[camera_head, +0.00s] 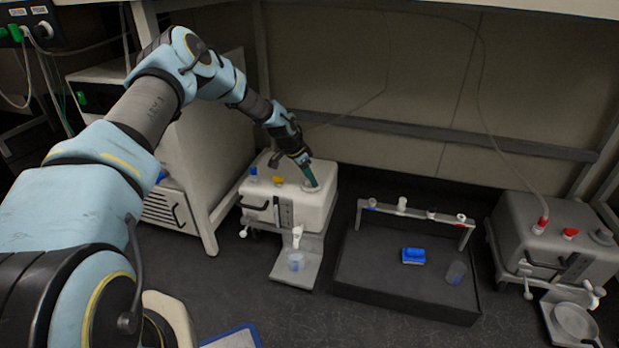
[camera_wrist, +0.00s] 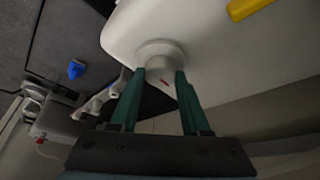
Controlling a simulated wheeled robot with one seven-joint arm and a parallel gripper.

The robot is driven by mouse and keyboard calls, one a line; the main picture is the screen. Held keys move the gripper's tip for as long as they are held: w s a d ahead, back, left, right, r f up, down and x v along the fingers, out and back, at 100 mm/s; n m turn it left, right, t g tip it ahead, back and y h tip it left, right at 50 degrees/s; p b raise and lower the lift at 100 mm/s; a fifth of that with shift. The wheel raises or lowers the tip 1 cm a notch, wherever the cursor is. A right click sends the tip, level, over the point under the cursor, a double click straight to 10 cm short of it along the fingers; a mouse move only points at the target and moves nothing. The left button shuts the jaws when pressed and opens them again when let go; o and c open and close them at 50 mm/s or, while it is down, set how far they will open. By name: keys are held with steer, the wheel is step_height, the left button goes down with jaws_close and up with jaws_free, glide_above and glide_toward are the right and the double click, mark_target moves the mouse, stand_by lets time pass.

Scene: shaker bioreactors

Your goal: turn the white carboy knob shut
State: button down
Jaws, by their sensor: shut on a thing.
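The white carboy (camera_head: 318,211) stands on the floor by the wall in the head view, and its pale body fills the top of the wrist view (camera_wrist: 240,60). The white knob (camera_wrist: 158,62) sits on a round collar on the carboy and has a small red mark. My gripper (camera_wrist: 160,76) has green fingers, one on each side of the knob, and is shut on it. In the head view my gripper (camera_head: 312,181) reaches down onto the carboy's top right, mostly covering the knob.
A yellow cap (camera_head: 278,180) and a blue cap (camera_head: 253,172) are left of my gripper. A white spigot (camera_head: 297,237) hangs above a small beaker (camera_head: 296,262). A black tray (camera_head: 370,275) with a blue block (camera_head: 413,255) and a grey carboy (camera_head: 545,245) stand right.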

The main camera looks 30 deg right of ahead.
steer(key=shift+c, duration=1.8)
jaws_free()
steer(key=shift+r, duration=0.1)
steer(key=p+v, duration=0.2)
steer(key=v, duration=0.8)
steer(key=shift+a+r+p, duration=0.2)
steer(key=shift+p, duration=0.2)
